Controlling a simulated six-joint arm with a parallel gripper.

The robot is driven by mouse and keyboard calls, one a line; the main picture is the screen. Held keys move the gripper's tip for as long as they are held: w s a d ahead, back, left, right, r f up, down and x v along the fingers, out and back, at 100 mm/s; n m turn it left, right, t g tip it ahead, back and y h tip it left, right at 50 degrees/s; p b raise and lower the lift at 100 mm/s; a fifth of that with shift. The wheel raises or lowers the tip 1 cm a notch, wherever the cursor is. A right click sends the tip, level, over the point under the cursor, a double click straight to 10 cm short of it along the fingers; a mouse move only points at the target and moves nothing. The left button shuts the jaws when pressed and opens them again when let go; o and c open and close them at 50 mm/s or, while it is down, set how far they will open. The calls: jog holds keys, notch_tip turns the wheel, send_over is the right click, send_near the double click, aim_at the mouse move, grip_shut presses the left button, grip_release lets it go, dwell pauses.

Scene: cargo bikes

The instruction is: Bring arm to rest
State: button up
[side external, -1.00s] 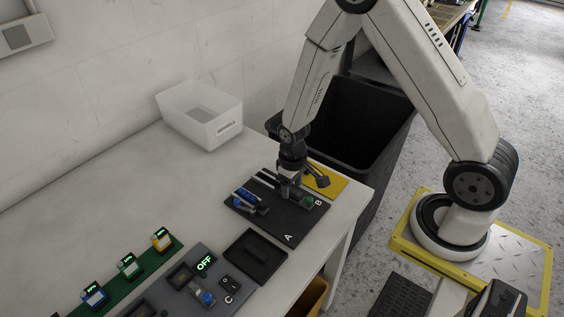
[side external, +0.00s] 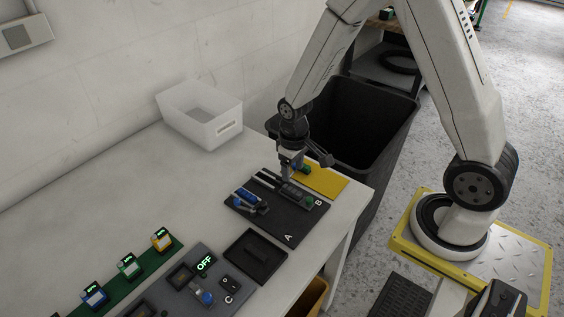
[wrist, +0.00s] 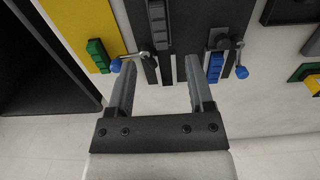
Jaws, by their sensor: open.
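My gripper (side external: 288,175) is open and empty, just above the far edge of the black fixture board (side external: 270,224) marked A and B. In the wrist view, its two fingers (wrist: 161,66) stand apart with nothing between them. A dark grey part (wrist: 157,28) lies in one slot of the board. A blue block (wrist: 215,66) sits in the other slot, beside a lever with a blue knob (wrist: 241,72). A second blue-knobbed lever (wrist: 115,66) is near the left finger. A green block (wrist: 98,55) lies at the yellow mat's edge.
The yellow mat (side external: 326,182) lies beside the board, with a black bin (side external: 372,125) beyond the table edge. A white tub (side external: 200,120) stands at the back. A black tray (side external: 254,257), a control panel reading OFF (side external: 205,263) and several small lit devices are in front.

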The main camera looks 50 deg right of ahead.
jog(key=shift+s+a+r, duration=0.15)
jog(key=shift+s+r, duration=0.05)
jog(key=shift+r, duration=0.35)
jog(key=s+a+r+t, duration=0.2)
jog(key=s+r, duration=0.5)
jog(key=r, duration=0.1)
jog(key=shift+s+a+r+t, duration=0.15)
jog(key=shift+s+a+t, duration=0.05)
jog(key=shift+t, duration=0.1)
